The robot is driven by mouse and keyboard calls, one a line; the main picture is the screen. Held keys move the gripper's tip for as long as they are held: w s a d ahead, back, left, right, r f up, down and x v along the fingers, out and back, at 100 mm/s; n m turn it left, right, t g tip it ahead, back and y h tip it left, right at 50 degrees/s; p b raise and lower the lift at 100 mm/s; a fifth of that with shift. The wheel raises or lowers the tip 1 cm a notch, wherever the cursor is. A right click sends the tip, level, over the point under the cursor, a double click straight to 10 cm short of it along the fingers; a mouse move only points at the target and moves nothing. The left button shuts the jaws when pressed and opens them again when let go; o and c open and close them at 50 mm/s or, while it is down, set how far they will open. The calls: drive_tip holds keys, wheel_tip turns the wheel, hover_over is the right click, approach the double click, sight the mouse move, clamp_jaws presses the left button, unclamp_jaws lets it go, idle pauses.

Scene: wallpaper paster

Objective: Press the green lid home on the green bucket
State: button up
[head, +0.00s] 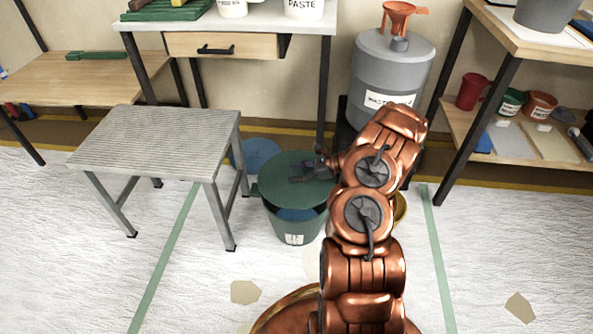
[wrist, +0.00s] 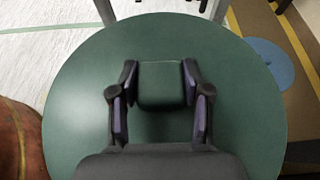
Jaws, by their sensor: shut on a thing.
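The green lid (head: 275,178) is a round disc over the green bucket (head: 282,226), which stands on the floor. A strip of blue inside the bucket shows below the lid's front edge, so the lid is not flush there. How high or tilted it is, I cannot tell exactly. My gripper (head: 312,177) is above the lid. In the wrist view the lid (wrist: 80,85) fills most of the picture, and my gripper (wrist: 162,98) has its fingers on both sides of the lid's green block handle (wrist: 162,84). The bucket is hidden there.
A grey metal stool (head: 155,140) stands close left of the bucket. A blue disc (head: 258,153) lies on the floor behind it. A grey drum (head: 390,75) stands behind my arm, and a wooden shelf (head: 450,118) is at right. The front floor has paper scraps.

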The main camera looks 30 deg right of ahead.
drive_tip(key=shift+f+b, duration=0.75)
drive_tip(key=shift+f, duration=1.6)
drive_tip(key=shift+p, duration=0.35)
drive_tip(key=shift+f+b, duration=0.65)
drive_tip(key=shift+f, duration=0.6)
drive_tip(key=o, duration=1.3)
drive_tip(key=shift+s, duration=0.1)
drive_tip(key=v, duration=1.2)
